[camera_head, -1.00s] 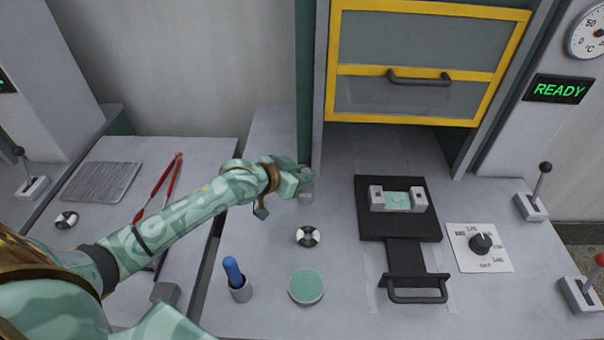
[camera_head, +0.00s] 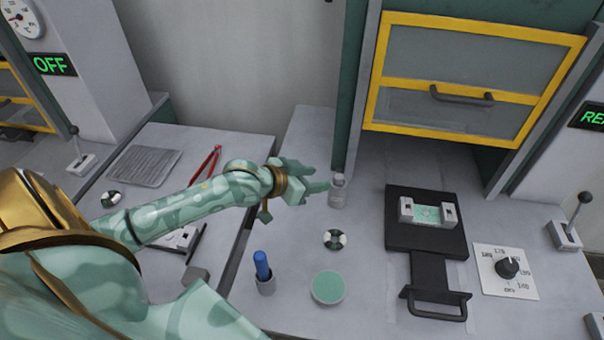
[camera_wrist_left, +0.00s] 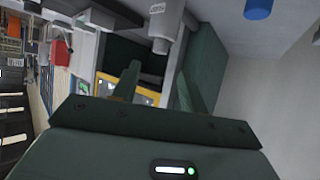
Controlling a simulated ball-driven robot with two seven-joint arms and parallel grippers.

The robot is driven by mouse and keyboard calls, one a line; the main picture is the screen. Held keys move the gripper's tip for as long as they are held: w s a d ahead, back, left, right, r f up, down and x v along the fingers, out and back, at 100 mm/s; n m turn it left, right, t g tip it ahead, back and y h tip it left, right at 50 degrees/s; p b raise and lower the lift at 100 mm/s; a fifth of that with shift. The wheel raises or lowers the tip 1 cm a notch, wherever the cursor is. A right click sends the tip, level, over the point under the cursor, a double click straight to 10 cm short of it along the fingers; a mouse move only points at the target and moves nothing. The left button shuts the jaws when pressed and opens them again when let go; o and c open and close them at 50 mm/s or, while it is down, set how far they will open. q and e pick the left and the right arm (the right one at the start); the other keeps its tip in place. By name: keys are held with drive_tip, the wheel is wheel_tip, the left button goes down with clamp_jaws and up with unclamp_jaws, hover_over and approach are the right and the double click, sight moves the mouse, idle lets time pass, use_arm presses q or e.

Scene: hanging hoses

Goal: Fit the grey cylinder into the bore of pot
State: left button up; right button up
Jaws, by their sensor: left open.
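A small labelled grey pot (camera_head: 337,200) stands on the bench below the cabinet's left post. A narrower grey cylinder (camera_head: 338,181) rises upright from its top, seemingly in the bore; how deep it sits is hidden. In the left wrist view the pot (camera_wrist_left: 163,22) and cylinder (camera_wrist_left: 160,45) show at the top, apart from the fingers. My left gripper (camera_head: 318,176) is open and empty, just left of the cylinder. My right gripper is not in view.
A grey cup (camera_head: 266,287) holding a blue-handled piece (camera_head: 262,265), a green disc (camera_head: 328,288) and a black-and-white ring (camera_head: 334,239) stand in front. A black tray (camera_head: 400,240) lies to the right, below the yellow-framed cabinet door (camera_head: 460,75). Red-handled pliers (camera_head: 208,165) lie left.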

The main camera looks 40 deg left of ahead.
use_arm(q)
drive_tip(key=v, duration=0.4)
drive_tip(key=shift+p, duration=0.3)
